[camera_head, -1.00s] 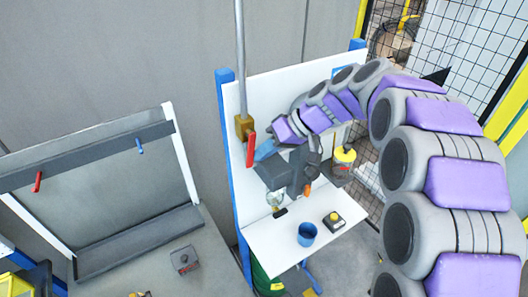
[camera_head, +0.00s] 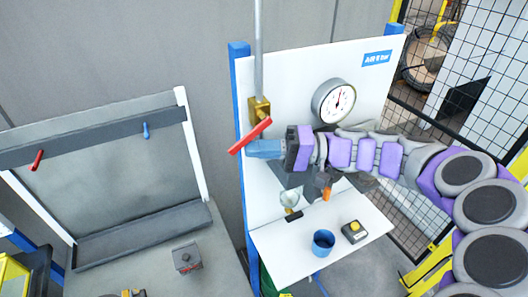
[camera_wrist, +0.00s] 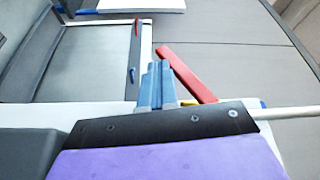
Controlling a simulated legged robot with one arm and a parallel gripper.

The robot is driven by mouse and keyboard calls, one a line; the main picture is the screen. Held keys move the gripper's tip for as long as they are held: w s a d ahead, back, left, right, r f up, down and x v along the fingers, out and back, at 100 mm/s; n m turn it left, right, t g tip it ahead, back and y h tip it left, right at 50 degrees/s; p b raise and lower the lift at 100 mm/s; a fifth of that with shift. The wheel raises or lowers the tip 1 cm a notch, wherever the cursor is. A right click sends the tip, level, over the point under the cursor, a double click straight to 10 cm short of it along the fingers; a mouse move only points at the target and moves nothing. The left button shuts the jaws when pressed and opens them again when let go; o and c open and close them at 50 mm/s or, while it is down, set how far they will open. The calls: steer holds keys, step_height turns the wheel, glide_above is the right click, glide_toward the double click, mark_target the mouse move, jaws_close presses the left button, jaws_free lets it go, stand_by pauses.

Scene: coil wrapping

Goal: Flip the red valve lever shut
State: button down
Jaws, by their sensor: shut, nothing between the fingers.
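The red valve lever (camera_head: 250,136) is on the brass valve (camera_head: 259,108) of the vertical pipe, at the left of the white panel. It slants from the valve down to the left. My gripper (camera_head: 250,148) has blue fingers, shut and empty, pointing left just under the lever's lower part. In the wrist view the shut fingers (camera_wrist: 157,67) lie left of the slanted red lever (camera_wrist: 187,74). The two are very close; I cannot tell whether they touch. The valve body is hidden in the wrist view.
A round gauge (camera_head: 333,101) is on the panel above my arm. A grey rack (camera_head: 100,150) stands at left. The wall left of the lever is clear.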

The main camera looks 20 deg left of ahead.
mark_target(240, 144)
steer(key=shift+s+a+r, duration=0.25)
steer(key=shift+s+a, duration=0.05)
steer(key=shift+s, duration=0.05)
steer(key=shift+s+a+r+m+g+y+b, duration=0.25)
steer(key=shift+a+m+g+y+b, duration=0.1)
steer(key=shift+y, duration=0.25)
steer(key=shift+s+a+r, duration=0.15)
steer(key=shift+a+r, duration=0.05)
steer(key=shift+s+r, duration=0.1)
steer(key=shift+r, duration=0.2)
steer(key=v, duration=1.7)
steer(key=shift+d, duration=0.1)
